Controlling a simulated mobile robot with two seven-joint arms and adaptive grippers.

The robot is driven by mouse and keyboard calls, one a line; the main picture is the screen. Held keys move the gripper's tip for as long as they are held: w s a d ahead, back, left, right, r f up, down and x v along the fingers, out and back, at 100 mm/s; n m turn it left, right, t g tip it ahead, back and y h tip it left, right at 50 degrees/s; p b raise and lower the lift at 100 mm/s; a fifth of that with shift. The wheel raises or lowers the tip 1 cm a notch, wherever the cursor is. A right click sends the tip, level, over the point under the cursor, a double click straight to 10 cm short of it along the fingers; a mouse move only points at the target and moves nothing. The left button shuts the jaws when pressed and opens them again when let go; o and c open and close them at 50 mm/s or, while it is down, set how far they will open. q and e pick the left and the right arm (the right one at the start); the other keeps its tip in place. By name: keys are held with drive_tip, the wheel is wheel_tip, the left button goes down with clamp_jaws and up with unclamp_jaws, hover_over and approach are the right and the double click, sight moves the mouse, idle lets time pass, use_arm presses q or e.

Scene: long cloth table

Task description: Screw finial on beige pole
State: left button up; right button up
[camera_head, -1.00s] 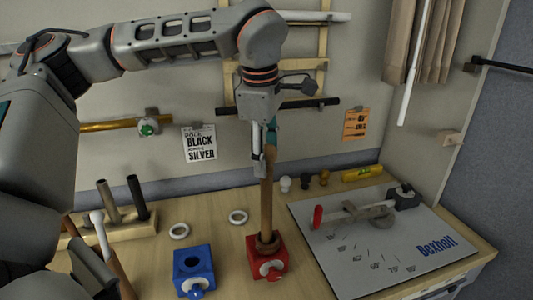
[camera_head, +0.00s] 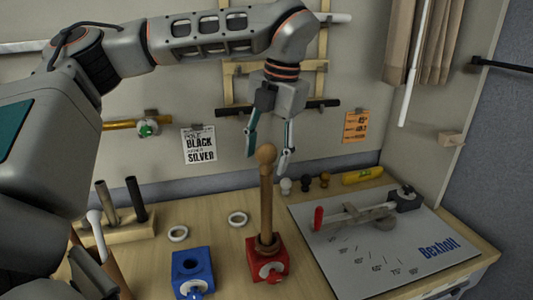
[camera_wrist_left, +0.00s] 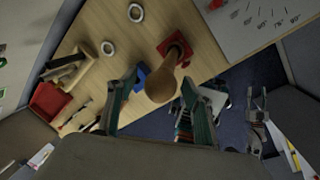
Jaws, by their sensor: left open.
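The beige pole (camera_head: 266,205) stands upright in the red clamp block (camera_head: 268,262). A round wooden finial (camera_head: 265,155) sits on its top end; whether it is tight cannot be told. My left gripper (camera_head: 267,163) is open, pointing down, with its fingers apart on either side of the finial. In the left wrist view, the finial (camera_wrist_left: 160,86) lies between the spread fingers (camera_wrist_left: 160,77), with the red block (camera_wrist_left: 176,46) beyond it. What looks like my right gripper (camera_wrist_left: 258,108) shows in the left wrist view, away from the pole; its opening is unclear.
A blue clamp block (camera_head: 193,272) stands left of the red one. Two white rings (camera_head: 238,218) lie behind. A wooden rack (camera_head: 120,228) holds dark tubes at left. Several small finials (camera_head: 306,183) and a yellow level (camera_head: 362,175) are at the back. A grey board (camera_head: 400,240) covers the right side.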

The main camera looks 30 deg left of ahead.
use_arm(q)
drive_tip(key=c, duration=1.1)
drive_tip(key=shift+r+m+p, duration=0.15)
drive_tip(key=shift+m+p, duration=0.25)
drive_tip(key=shift+p, duration=0.2)
drive_tip(key=shift+m+p, duration=0.3)
drive_tip(key=shift+m, duration=0.3)
drive_tip(key=shift+m+t, duration=0.3)
drive_tip(key=shift+m, duration=0.5)
drive_tip(key=m, duration=0.3)
drive_tip(key=shift+t, duration=0.3)
drive_tip(key=m+h, duration=0.1)
drive_tip(key=m, duration=0.5)
drive_tip(key=shift+m+t, duration=0.3)
drive_tip(key=shift+t, duration=0.1)
drive_tip(key=m+h, duration=0.1)
drive_tip(key=m, duration=0.2)
drive_tip(key=shift+m, duration=0.4)
drive_tip(key=m, duration=0.3)
drive_tip(key=shift+h, duration=0.4)
drive_tip(key=m, duration=0.5)
drive_tip(key=shift+h, duration=0.3)
drive_tip(key=m, duration=0.3)
drive_tip(key=shift+m+g+h, duration=0.3)
drive_tip(key=shift+g, duration=0.1)
